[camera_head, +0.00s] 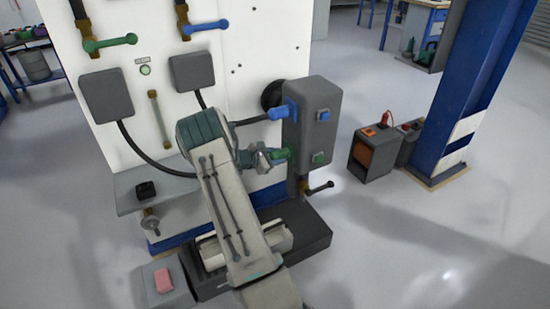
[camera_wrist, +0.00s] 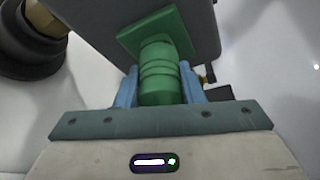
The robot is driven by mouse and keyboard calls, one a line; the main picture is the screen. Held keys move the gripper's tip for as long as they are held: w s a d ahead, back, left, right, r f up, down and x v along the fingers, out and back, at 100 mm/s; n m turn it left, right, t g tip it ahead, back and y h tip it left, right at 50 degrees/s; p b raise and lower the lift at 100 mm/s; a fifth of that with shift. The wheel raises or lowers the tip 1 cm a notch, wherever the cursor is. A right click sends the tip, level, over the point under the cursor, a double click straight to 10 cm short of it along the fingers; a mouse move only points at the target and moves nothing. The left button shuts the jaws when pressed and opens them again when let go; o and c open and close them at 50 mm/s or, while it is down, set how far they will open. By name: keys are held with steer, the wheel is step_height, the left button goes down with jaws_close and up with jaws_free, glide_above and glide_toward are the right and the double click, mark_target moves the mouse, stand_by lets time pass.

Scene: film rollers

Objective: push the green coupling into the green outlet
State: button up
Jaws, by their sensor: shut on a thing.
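The green coupling (camera_wrist: 160,72) is ribbed and sits between the two blue fingers of my gripper (camera_wrist: 158,80), which is shut on it. Its far end meets the green square outlet (camera_wrist: 133,42) on the grey box in the wrist view. I cannot tell how deep it sits. In the head view, my gripper (camera_head: 270,157) is at the left side of the grey box (camera_head: 325,108), with the green coupling (camera_head: 280,155) against that side. The fingers partly hide the coupling.
A blue coupling (camera_head: 277,113) with a dark hose is at the box's blue outlet (camera_head: 291,107), just above my gripper. A brass valve with a black handle (camera_head: 319,188) is below the box.

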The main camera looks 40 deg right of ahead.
steer(key=shift+d, duration=0.15)
steer(key=o, duration=1.2)
steer(key=shift+c, duration=0.2)
steer(key=shift+s, duration=0.1)
steer(key=v, duration=1.3)
steer(key=shift+a+p, duration=0.35)
steer(key=shift+r, duration=0.25)
